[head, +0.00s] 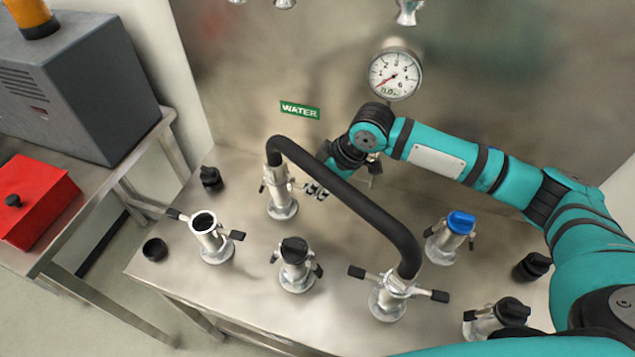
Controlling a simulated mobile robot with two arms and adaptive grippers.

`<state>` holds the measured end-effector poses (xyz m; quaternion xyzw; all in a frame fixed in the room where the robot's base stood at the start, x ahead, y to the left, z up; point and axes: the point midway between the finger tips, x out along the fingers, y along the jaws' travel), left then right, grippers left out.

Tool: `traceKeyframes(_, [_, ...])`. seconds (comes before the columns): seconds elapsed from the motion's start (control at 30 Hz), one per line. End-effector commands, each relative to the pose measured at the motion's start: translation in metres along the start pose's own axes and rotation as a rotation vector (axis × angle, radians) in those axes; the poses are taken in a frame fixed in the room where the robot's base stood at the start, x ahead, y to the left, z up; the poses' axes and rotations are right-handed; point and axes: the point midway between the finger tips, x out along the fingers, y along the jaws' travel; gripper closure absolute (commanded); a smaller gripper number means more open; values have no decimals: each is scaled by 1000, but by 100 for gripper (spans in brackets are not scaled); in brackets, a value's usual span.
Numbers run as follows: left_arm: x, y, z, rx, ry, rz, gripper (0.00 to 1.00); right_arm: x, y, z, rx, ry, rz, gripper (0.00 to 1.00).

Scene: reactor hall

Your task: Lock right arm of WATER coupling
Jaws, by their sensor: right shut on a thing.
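The WATER coupling (281,198) is a silver fitting at the back of the steel bench, below the green WATER sign (300,110). One end of a black hose (345,190) sits on top of it. A small lever shows on its left side, folded close to the body. My right gripper (316,190) reaches in from the right, behind the hose, and is shut at the coupling's right side on its right arm. That arm is mostly hidden by the fingers and hose. My left gripper is not in view.
The hose arches to a front coupling (389,300) with both arms spread. An open coupling (209,240), a black-capped one (294,266) and a blue-capped one (449,238) stand around. A pressure gauge (395,75) hangs on the wall. Loose black caps lie on the bench.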

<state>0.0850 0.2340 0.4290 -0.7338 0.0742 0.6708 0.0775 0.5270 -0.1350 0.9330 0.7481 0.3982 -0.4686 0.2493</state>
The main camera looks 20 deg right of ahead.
Motion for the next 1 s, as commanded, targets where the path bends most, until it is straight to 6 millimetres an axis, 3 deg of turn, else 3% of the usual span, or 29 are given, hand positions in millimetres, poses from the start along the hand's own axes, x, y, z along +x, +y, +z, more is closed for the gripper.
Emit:
traceKeyframes(0.27, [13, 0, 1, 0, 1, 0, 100, 14, 0, 12, 4, 184, -1, 100])
traceKeyframes(0.6, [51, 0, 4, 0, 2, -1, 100, 30, 1, 19, 2, 425, 2, 100])
traceKeyframes(1.0, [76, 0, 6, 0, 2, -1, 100, 33, 1, 18, -1, 557, 3, 100])
